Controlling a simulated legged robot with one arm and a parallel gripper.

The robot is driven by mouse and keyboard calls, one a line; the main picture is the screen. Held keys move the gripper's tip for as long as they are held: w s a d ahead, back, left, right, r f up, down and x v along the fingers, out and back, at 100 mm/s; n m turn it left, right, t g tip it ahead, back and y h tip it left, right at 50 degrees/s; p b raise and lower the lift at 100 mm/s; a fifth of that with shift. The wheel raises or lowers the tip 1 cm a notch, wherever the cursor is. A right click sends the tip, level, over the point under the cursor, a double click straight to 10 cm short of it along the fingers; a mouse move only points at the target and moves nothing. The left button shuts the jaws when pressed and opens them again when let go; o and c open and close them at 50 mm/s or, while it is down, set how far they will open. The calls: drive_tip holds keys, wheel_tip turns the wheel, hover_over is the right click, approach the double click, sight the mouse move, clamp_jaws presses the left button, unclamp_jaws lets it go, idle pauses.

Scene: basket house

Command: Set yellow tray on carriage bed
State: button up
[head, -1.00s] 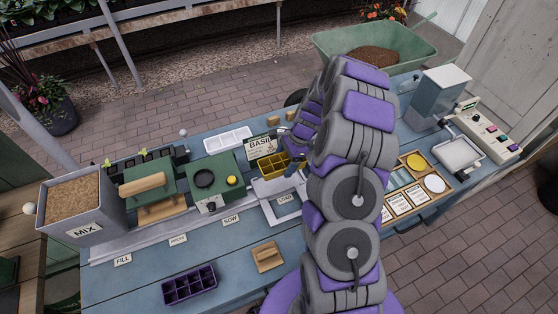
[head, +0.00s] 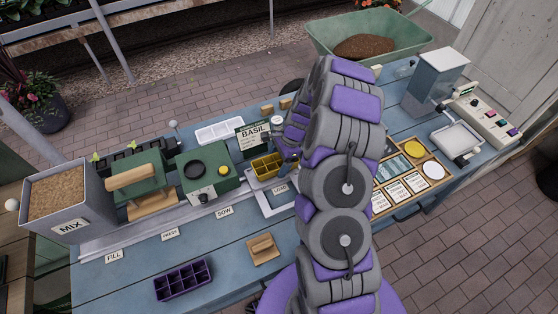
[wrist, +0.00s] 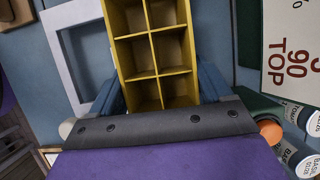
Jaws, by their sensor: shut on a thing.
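The yellow tray (head: 266,165), with several square cells, is held at the far side of the work table near the LOAD sign. My gripper (head: 289,160) is shut on it, partly hidden by my arm. In the wrist view the tray (wrist: 141,52) lies between the two blue-grey fingers (wrist: 160,88). The carriage bed appears as a pale square frame (head: 268,209) by the LOAD sign; in the wrist view its frame (wrist: 62,62) shows left of the tray. The tray overlaps the frame's far part in the head view; I cannot tell whether they touch.
A green sowing box (head: 208,172) stands close left of the tray, and a BASIL sign (head: 253,138) behind it. A white tray (head: 220,132), a purple tray (head: 183,280) and a wooden block (head: 263,249) lie on the blue table (head: 225,265).

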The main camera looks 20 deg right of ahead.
drive_tip(key=shift+a+r, duration=0.1)
drive_tip(key=shift+a, duration=0.9)
drive_tip(key=shift+d+p, duration=0.45)
drive_tip(key=shift+d, duration=0.85)
drive_tip(key=shift+a, duration=0.8)
drive_tip(key=shift+d+f, duration=0.2)
drive_tip(key=shift+d, duration=0.45)
drive_tip(key=o, duration=0.6)
drive_tip(key=shift+a, duration=0.2)
drive_tip(key=o, duration=0.4)
drive_tip(key=shift+a, duration=0.3)
drive_tip(key=shift+c, duration=0.2)
drive_tip(key=shift+d, duration=0.1)
drive_tip(key=shift+d+r, duration=0.15)
drive_tip(key=shift+d, duration=0.15)
